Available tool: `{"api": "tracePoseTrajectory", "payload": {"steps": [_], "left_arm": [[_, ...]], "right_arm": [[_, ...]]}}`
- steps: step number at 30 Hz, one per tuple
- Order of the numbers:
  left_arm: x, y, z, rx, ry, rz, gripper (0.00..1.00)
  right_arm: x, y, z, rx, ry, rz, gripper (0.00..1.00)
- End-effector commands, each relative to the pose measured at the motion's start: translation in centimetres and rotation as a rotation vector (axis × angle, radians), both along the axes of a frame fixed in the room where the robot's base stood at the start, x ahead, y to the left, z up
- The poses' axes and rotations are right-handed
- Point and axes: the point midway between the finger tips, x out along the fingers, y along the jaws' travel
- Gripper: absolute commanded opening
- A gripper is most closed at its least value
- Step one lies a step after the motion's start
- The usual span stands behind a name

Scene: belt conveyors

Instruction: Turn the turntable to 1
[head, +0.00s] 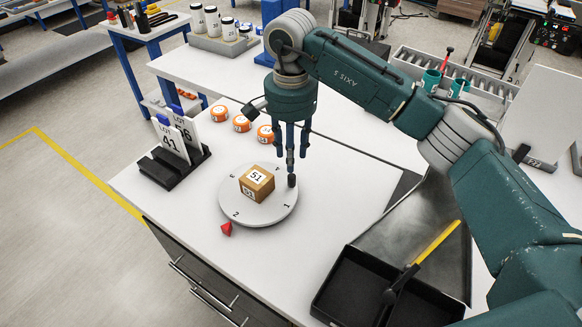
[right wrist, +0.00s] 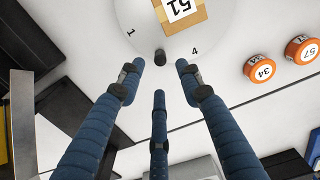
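The round white turntable (head: 236,212) lies on the white table, with a brown box marked 51 (head: 257,183) on it. Its rim carries numbers; the 2 is beside the red pointer (head: 227,229), and the 1 is at the right. A dark upright knob (head: 291,181) stands near the rim, between the 1 and the 4. My right gripper (head: 291,154) points down above the knob, its three fingers spread and empty. In the right wrist view the knob (right wrist: 160,56) shows just beyond the open fingertips (right wrist: 159,72); contact cannot be told. My left gripper is out of view.
Orange-rimmed round pucks (head: 242,123) stand behind the turntable. A black rack (head: 173,168) with LOT 41 and 56 cards is at left. A black tray (head: 345,290) with a yellow-handled tool is at front right.

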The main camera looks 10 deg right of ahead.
Motion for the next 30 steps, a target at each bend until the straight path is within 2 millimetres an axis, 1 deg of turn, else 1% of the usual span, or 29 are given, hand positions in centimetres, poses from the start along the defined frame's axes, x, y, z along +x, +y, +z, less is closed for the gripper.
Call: {"api": "tracePoseTrajectory", "payload": {"steps": [1,3,6,8,11,12,15,17,20,25,26,27,29,30], "left_arm": [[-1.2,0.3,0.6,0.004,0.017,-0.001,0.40],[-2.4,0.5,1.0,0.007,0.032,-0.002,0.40],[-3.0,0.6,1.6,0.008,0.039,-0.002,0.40],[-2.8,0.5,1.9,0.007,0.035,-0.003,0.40],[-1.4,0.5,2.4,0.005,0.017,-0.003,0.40],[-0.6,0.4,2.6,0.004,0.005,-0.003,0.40],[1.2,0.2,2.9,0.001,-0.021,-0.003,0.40],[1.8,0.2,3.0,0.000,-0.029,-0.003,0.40],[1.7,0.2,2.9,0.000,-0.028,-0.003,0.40],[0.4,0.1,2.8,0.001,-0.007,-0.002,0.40],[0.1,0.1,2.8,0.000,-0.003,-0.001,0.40],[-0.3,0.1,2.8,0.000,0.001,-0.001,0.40],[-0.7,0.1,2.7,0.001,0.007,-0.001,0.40],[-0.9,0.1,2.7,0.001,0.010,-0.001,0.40]], "right_arm": [[-0.2,-0.1,-0.9,-0.001,0.006,0.000,0.35],[-0.2,-0.1,-2.2,-0.001,0.006,0.000,0.35],[-0.1,-0.1,-4.2,-0.001,0.006,-0.002,0.35],[-0.1,0.0,-5.2,0.000,0.006,-0.001,0.35],[-0.1,0.0,-6.7,0.000,0.004,-0.001,0.35],[-0.1,-0.1,-7.2,-0.001,0.004,-0.002,0.35],[0.0,0.0,-8.0,0.001,0.002,-0.001,0.35],[0.0,0.0,-8.3,-0.001,0.001,-0.001,0.35],[0.0,0.0,-8.5,-0.001,-0.001,0.000,0.35],[0.0,0.0,-8.5,-0.001,-0.001,0.000,0.35],[0.0,0.0,-8.5,-0.001,-0.001,0.000,0.34],[0.0,0.0,-8.5,-0.001,-0.001,0.000,0.26],[0.0,0.0,-8.5,0.000,0.000,0.000,0.14],[0.0,0.0,-8.5,0.000,0.000,0.000,0.06]]}}
